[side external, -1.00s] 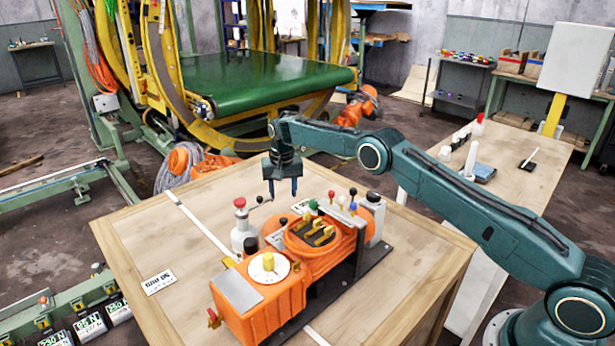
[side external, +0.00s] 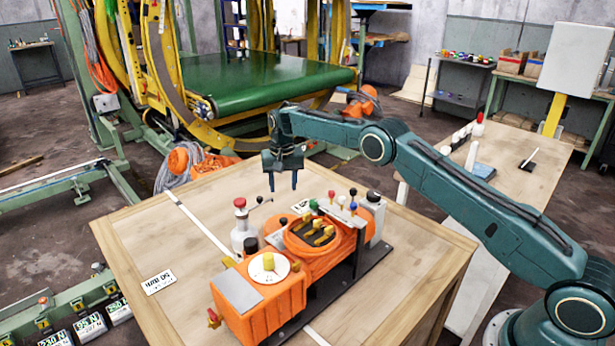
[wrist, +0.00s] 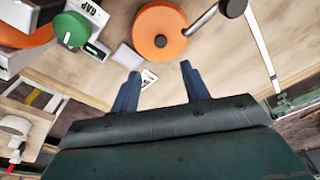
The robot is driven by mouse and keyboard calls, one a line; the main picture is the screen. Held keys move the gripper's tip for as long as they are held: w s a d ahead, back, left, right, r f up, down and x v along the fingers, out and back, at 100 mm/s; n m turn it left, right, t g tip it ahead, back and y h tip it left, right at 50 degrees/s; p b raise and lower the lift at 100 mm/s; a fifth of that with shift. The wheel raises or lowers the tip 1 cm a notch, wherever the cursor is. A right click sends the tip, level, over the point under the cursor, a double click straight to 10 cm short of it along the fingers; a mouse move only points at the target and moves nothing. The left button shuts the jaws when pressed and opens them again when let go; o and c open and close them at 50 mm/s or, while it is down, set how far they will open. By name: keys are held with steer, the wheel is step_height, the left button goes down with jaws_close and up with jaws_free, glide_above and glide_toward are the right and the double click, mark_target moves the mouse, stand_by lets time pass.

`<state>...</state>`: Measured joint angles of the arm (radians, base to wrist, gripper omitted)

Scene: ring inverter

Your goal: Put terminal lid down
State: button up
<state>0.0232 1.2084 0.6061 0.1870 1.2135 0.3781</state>
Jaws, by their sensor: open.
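My gripper (side external: 284,186) is open and empty, pointing down above the wooden table behind the orange machine (side external: 262,312). In the wrist view its two blue fingers (wrist: 160,72) are apart with nothing between them. A round orange disc with a black knob (wrist: 147,24) lies ahead of the fingertips in the wrist view; it may be the terminal lid. The machine's round recess with yellow terminals (side external: 319,234) is uncovered and faces up.
A white bottle-like post with a red knob (side external: 241,226) and a lever stands left of the recess. A panel with coloured knobs (side external: 342,216) stands to its right. A green knob (wrist: 72,29) shows in the wrist view. The table's left side is mostly clear.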

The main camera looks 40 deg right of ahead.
steer(key=s+r+n+t, duration=0.1)
steer(key=s+r, duration=0.3)
steer(key=r, duration=0.3)
steer(key=s+a+r+n, duration=0.1)
steer(key=s+r, duration=0.3)
steer(key=r, duration=0.4)
steer(key=s+r+t, duration=0.1)
steer(key=s+r, duration=0.3)
steer(key=r, duration=0.3)
steer(key=s+a+r+n, duration=0.1)
steer(key=s+r, duration=0.2)
steer(key=s, duration=0.4)
steer(key=s+r+n, duration=0.1)
steer(key=s+r, duration=0.3)
steer(key=s, duration=0.4)
steer(key=s+a+f+n+t, duration=0.1)
steer(key=s+f, duration=0.2)
steer(key=s, duration=0.8)
steer(key=s+a+f+n+t, duration=0.1)
steer(key=s+f, duration=0.2)
steer(key=s, duration=0.9)
steer(key=shift+s+f+n+y, duration=0.15)
steer(key=shift+s+n+y, duration=0.15)
steer(key=shift+y, duration=0.1)
